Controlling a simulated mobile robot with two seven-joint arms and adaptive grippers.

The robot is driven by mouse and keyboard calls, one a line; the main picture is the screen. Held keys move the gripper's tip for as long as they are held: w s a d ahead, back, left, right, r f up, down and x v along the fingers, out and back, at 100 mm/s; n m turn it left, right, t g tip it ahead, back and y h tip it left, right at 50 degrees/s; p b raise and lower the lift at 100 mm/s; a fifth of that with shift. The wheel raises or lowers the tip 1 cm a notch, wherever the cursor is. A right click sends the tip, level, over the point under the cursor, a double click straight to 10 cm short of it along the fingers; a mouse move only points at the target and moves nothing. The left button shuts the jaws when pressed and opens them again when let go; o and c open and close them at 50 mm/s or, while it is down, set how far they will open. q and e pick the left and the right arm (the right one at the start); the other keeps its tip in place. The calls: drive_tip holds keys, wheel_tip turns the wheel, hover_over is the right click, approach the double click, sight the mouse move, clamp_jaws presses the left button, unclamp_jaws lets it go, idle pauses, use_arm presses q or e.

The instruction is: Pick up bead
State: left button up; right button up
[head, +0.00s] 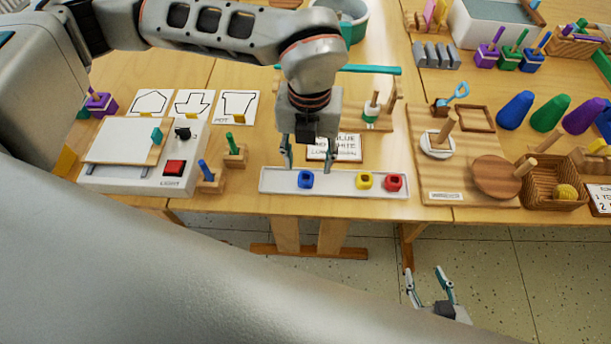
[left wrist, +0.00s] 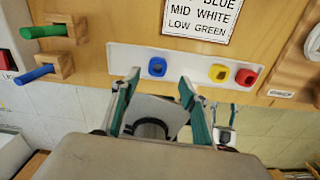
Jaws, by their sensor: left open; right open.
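A white tray (head: 334,183) lies along the front edge of the table and holds a blue bead (head: 306,179), a yellow bead (head: 364,180) and a red bead (head: 393,182). The left wrist view also shows the blue bead (left wrist: 157,67), yellow bead (left wrist: 218,73) and red bead (left wrist: 246,77). My left gripper (head: 303,166) is open and empty, pointing down above the tray by the blue bead; the gap between them is hard to judge. My right gripper (head: 429,287) is open and empty, low over the floor in front of the table.
A sign card (head: 336,148) stands behind the tray. A light box (head: 150,155) and peg blocks (head: 235,155) are to the left. A wooden board (head: 465,180) and a wicker basket (head: 553,190) are to the right. A green bar (head: 370,70) crosses behind.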

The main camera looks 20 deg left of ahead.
sight(306, 173)
use_arm(q)
drive_tip(key=f, duration=0.5)
drive_tip(key=shift+s+a+f+b, duration=0.1)
drive_tip(key=shift+a+f+b, duration=0.1)
drive_tip(key=shift+a+b, duration=0.1)
drive_tip(key=c, duration=0.8)
